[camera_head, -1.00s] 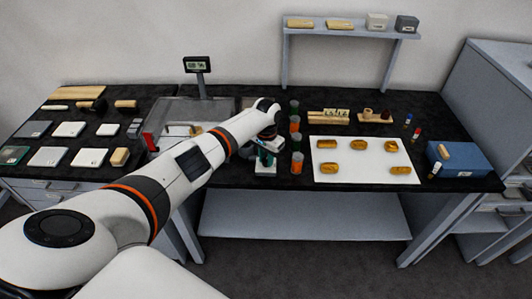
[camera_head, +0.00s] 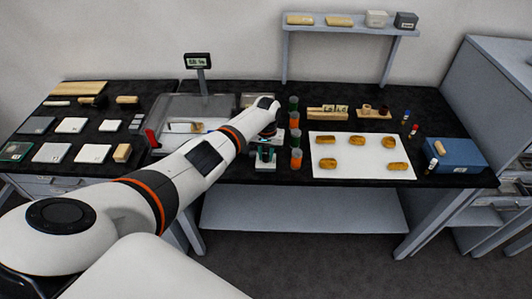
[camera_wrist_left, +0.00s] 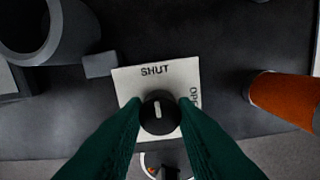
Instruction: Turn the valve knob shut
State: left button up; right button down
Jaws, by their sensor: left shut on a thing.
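A black round valve knob (camera_wrist_left: 160,119) with a white pointer line sits on a pale square plate (camera_wrist_left: 127,82) in the left wrist view. The plate reads SHUT along its top edge, and a partly hidden word starting "OP" runs down its right side. The pointer line points up, roughly toward SHUT. My left gripper (camera_wrist_left: 160,112) has its dark green fingers closed on both sides of the knob. In the head view my left gripper (camera_head: 264,150) is at the bench's front, and the knob there is hidden or too small to make out. My right gripper is out of view.
Orange and green cylinders (camera_head: 295,140) stand just right of the gripper; an orange one (camera_wrist_left: 283,99) shows close by in the wrist view. A grey ring-shaped part (camera_wrist_left: 47,30) lies upper left. A white sheet (camera_head: 345,172) with several golden pieces lies further right.

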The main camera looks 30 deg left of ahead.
aim_at(266, 155)
pick_arm(q)
jog(key=shift+r, duration=0.1)
jog(key=o, duration=1)
jog(key=shift+r, duration=0.3)
notch_tip(266, 155, up, 11)
jog(key=b, duration=0.1)
jog(key=shift+r, duration=0.2)
